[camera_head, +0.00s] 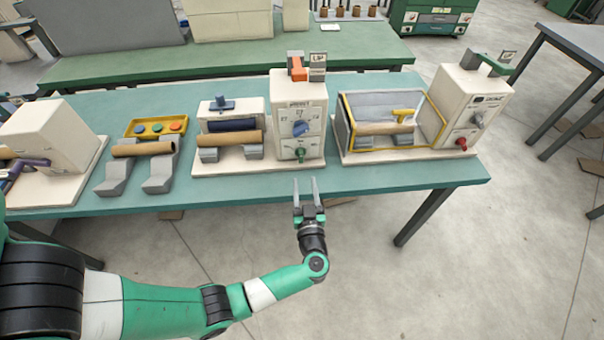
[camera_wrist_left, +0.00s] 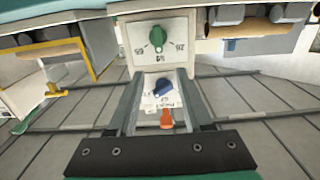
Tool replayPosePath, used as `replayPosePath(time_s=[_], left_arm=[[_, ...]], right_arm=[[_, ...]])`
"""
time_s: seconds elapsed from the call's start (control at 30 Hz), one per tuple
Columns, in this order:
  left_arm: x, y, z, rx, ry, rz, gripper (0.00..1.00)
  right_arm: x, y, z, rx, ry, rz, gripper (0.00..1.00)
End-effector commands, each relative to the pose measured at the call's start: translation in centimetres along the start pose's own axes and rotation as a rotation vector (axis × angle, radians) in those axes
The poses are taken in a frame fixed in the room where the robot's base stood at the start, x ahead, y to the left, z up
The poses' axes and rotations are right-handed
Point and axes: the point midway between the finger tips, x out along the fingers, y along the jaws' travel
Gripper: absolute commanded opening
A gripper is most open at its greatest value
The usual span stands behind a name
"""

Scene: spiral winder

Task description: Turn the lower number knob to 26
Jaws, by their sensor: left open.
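The cream winder machine (camera_head: 300,98) stands in the middle of the green-topped table. Its lower green knob (camera_head: 301,153) sits on the front face below a blue knob (camera_head: 300,129). In the left wrist view the panel appears upside down, with the green knob (camera_wrist_left: 157,38) between small printed numbers and the blue knob (camera_wrist_left: 163,88) nearer the fingers. One number by the green knob looks like 26; its exact setting is hard to read. My left gripper (camera_head: 305,182) is open and empty, in front of the table edge and apart from the green knob. My right gripper is not in view.
An orange lever (camera_head: 297,68) sits on top of the middle machine. A yellow-framed guard box (camera_head: 385,110) and another machine (camera_head: 465,105) stand right. A roll on grey stands (camera_head: 143,147) and a yellow button box (camera_head: 157,127) are left. Floor before the table is clear.

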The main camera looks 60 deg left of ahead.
Motion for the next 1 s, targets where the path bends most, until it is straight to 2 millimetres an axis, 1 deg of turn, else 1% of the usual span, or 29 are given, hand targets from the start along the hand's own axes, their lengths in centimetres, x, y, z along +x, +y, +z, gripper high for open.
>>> replayPosePath(time_s=[0.03, 0.23, 0.37, 0.47, 0.7, 0.8, 0.9, 1.0], left_arm=[[0.0, -0.1, 1.4, 0.002, 0.0, 0.0, 0.5], [0.1, 0.0, 1.0, -0.001, 0.002, 0.001, 0.5], [1.2, 0.0, 1.1, -0.002, 0.002, -0.001, 0.5], [3.0, -0.1, 1.2, -0.004, 0.004, -0.004, 0.5], [8.4, 0.0, 1.3, -0.004, 0.004, -0.002, 0.5], [10.1, 0.0, 1.2, -0.005, 0.005, -0.002, 0.5], [11.2, 0.0, 1.1, -0.003, 0.003, 0.0, 0.5], [11.6, 0.1, 0.9, -0.004, 0.004, 0.002, 0.5]], right_arm=[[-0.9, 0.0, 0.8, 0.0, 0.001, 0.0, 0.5], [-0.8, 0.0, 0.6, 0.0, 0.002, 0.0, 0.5], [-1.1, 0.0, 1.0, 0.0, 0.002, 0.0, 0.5], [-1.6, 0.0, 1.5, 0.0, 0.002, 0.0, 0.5], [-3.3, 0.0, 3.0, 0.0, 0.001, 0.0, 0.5], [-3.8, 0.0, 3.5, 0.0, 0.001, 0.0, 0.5], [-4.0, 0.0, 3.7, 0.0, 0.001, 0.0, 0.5], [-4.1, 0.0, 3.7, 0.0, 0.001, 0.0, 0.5]])
